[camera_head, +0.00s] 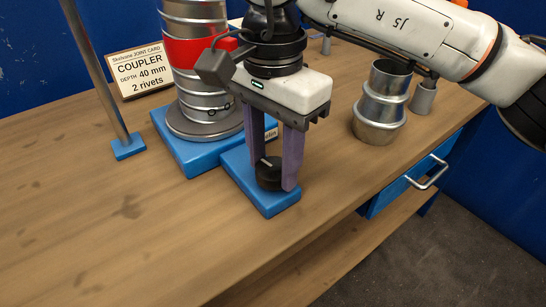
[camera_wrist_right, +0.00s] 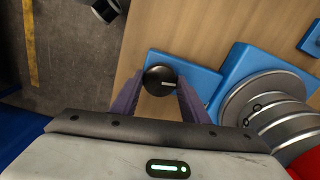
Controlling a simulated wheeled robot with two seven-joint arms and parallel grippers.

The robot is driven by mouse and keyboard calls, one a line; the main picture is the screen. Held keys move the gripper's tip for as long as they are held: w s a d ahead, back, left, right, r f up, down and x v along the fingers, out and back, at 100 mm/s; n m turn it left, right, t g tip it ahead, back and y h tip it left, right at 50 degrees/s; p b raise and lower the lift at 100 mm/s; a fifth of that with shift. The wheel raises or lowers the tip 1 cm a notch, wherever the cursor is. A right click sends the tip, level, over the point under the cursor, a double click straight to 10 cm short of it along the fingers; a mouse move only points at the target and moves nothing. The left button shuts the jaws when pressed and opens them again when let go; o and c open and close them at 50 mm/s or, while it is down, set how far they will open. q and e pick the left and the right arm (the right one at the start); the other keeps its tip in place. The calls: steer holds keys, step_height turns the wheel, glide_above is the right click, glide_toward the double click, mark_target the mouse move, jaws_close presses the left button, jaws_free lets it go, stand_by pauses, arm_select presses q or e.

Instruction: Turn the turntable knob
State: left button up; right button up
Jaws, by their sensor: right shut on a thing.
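The turntable knob (camera_head: 269,173) is a black round knob with a pale pointer line. It stands on a small blue base (camera_head: 262,199) beside the turntable. My right gripper (camera_head: 278,184) comes down from above with its purple fingers on either side of the knob, shut on it. In the right wrist view the knob (camera_wrist_right: 159,80) sits between the fingertips. The turntable (camera_head: 210,127) is a grey disc on a blue base, bearing a silver spiral duct (camera_head: 205,87) with a red band. My right arm hides part of the duct. My left gripper is not in view.
A card (camera_head: 141,69) reading "COUPLER, depth 40 mm, 2 rivets" stands behind, near a post on a blue foot (camera_head: 128,147). A silver stepped duct piece (camera_head: 381,108) and a smaller grey piece (camera_head: 422,98) stand to the right. The wooden table's (camera_head: 110,240) left front is clear.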

mark_target(273, 168)
steer(key=shift+r, duration=0.1)
steer(key=o, duration=1.1)
steer(key=shift+c, duration=0.2)
step_height(273, 168, up, 10)
steer(key=shift+p, duration=0.4)
